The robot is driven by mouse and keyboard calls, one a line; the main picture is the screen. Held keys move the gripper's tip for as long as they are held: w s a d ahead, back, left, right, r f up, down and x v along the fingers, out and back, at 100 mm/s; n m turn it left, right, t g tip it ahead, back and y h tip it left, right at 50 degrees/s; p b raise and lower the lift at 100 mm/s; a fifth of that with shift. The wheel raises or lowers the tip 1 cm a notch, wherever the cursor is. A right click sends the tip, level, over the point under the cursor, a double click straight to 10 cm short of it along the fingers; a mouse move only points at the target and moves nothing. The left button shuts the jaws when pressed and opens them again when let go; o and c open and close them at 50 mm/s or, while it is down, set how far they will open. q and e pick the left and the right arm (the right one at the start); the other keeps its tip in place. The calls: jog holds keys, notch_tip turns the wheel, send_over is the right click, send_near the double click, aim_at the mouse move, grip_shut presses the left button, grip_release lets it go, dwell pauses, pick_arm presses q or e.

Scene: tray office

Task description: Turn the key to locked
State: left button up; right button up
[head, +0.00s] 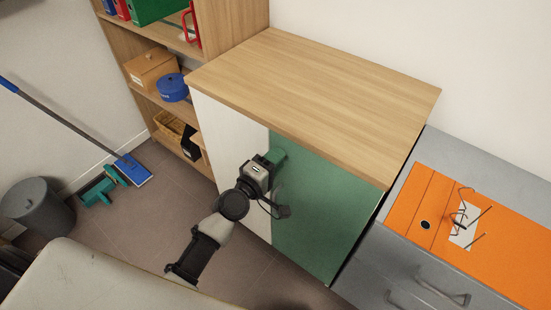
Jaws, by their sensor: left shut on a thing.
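A cabinet with a wooden top (325,85) stands in the middle of the head view. Its front has a white door (222,130) on the left and a green door (320,205) on the right. My left gripper (268,163) is at the upper left of the green door, near the seam between the doors. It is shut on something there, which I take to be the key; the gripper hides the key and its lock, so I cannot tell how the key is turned. My right gripper is not in view.
A wooden shelf (225,20) stands at the back left. The wooden top is clear.

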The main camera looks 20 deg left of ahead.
pick_arm(q)
jog(key=shift+n, duration=0.5)
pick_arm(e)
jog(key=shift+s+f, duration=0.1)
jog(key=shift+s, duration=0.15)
pick_arm(q)
jog(key=o, duration=0.9)
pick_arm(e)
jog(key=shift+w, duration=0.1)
pick_arm(q)
jog(key=shift+b+v, duration=0.75)
jog(key=shift+v, duration=4.65)
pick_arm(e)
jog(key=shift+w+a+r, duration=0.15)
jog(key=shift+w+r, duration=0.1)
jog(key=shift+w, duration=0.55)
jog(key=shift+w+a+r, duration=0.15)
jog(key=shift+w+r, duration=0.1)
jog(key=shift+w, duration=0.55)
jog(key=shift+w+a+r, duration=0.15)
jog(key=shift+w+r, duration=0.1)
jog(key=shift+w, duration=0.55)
